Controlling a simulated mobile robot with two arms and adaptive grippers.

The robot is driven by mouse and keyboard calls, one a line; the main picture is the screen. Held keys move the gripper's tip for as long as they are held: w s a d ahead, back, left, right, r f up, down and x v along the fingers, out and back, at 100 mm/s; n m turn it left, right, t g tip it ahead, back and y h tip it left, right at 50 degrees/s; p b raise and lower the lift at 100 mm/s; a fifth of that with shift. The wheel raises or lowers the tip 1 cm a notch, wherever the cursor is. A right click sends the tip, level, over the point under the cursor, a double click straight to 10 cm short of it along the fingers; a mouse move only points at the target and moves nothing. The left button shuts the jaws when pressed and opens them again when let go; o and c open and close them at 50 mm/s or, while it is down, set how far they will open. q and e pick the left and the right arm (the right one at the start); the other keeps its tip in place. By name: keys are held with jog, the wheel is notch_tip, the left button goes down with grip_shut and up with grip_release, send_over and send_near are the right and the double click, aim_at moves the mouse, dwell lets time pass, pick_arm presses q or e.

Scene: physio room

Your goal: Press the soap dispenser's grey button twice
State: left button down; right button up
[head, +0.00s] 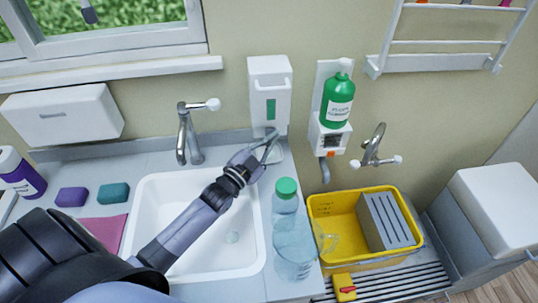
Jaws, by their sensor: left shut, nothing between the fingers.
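A white wall-mounted soap dispenser (257,84) with a green strip on its front hangs above the right back corner of the sink. My left gripper (274,140) reaches up from the lower left across the sink, its shut, empty fingers at the underside of this dispenser. I cannot tell whether the fingertips touch it. No grey button can be clearly made out; the gripper partly covers the dispenser's lower end. My right gripper is not in view.
A green pump bottle (336,102) sits in a wall holder to the right. A clear bottle with a green cap (287,187) stands beside the white sink (160,190). A tap (184,140) rises behind the sink. A yellow tub (322,203) stands at right.

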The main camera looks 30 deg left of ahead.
pick_arm(q)
jog(key=shift+s, duration=0.1)
dwell(0.6)
jog(key=shift+s+d+p, duration=0.25)
jog(key=shift+s+p, duration=0.05)
jog(key=shift+d, duration=0.1)
jog(key=s+d, duration=0.1)
jog(key=s+d+p, duration=0.1)
jog(key=s, duration=0.1)
jog(key=s+d+p, duration=0.1)
jog(key=shift+s+d, duration=0.25)
jog(key=shift+s, duration=0.15)
jog(key=shift+f, duration=0.1)
dwell(0.7)
